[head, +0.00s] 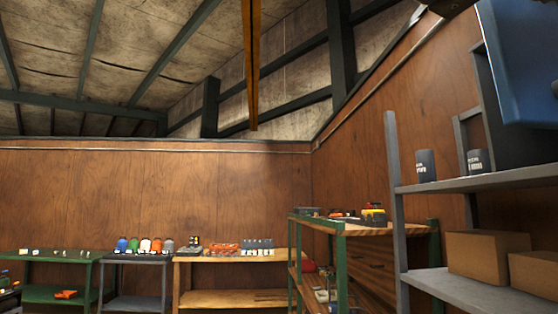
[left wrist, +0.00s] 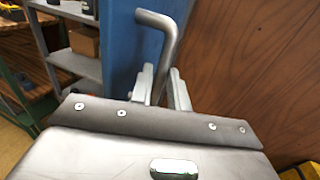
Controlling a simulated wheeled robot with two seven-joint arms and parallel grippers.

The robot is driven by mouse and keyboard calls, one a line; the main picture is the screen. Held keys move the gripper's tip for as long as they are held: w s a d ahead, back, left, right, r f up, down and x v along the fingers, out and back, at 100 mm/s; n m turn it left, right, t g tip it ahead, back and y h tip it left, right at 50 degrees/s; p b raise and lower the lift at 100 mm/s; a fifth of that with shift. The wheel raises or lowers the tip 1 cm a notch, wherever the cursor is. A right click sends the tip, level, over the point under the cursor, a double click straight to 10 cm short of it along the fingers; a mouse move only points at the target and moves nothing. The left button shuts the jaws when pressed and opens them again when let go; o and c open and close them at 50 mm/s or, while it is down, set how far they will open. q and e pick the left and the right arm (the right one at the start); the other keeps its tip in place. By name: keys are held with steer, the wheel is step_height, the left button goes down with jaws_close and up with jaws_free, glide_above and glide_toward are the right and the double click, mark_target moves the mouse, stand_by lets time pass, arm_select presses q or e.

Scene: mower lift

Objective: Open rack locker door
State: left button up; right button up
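The locker shows as a blue panel (left wrist: 118,38) in the left wrist view, with a bent grey metal handle (left wrist: 166,45) in front of it. My left gripper (left wrist: 162,72) has one finger on each side of the handle's bar, and the fingertips appear to touch it. The handle's lower part is hidden behind the gripper body. In the head view a blue panel (head: 524,55) fills the upper right corner, cut off by the frame edge. Neither gripper shows clearly in the head view, and my right gripper is not seen.
A grey shelf unit (head: 450,287) with dark cups and cardboard boxes (head: 488,256) stands at the right. A green-framed workbench (head: 341,262) is beside it. Low tables with small items line the back wooden wall (head: 170,195). A wood wall (left wrist: 250,75) lies right of the locker.

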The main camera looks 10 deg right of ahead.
arm_select(q)
steer(key=b+v, duration=0.2)
steer(key=v, duration=0.6)
steer(key=shift+a, duration=0.4)
steer(key=shift+s, duration=0.1)
